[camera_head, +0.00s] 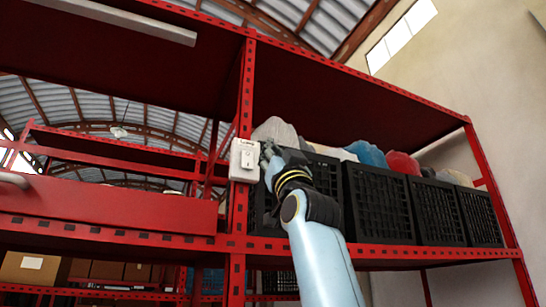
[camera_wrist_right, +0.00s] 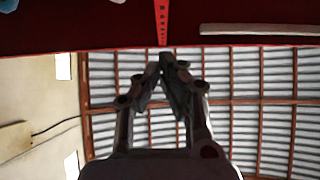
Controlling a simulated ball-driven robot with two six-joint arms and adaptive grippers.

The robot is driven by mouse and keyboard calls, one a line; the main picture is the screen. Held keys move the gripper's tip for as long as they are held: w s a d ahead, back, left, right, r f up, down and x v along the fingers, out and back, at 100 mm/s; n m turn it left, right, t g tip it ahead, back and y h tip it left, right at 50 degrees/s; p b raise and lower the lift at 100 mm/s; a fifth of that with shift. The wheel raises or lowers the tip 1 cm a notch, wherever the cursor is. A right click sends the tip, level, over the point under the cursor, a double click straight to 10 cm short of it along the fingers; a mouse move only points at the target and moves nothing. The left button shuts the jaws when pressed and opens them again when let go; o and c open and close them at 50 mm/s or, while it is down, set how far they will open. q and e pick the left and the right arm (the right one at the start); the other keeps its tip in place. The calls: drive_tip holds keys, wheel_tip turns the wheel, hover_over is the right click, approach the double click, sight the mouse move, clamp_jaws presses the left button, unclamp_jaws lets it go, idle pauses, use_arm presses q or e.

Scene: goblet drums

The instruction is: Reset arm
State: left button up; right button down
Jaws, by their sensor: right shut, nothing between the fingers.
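My right gripper (camera_head: 268,152) is raised in front of the red shelf rack, at the end of my light blue arm. It appears just right of a white switch box (camera_head: 244,160) on the red upright post. I cannot tell whether it touches the box. In the right wrist view the gripper (camera_wrist_right: 167,58) has its fingertips together, with nothing between them, pointing up toward the red beam. My left gripper is not in view.
The red rack (camera_head: 370,95) spans the view. Cardboard boxes (camera_head: 30,268) sit lower left. The upper shelf space at left looks open.

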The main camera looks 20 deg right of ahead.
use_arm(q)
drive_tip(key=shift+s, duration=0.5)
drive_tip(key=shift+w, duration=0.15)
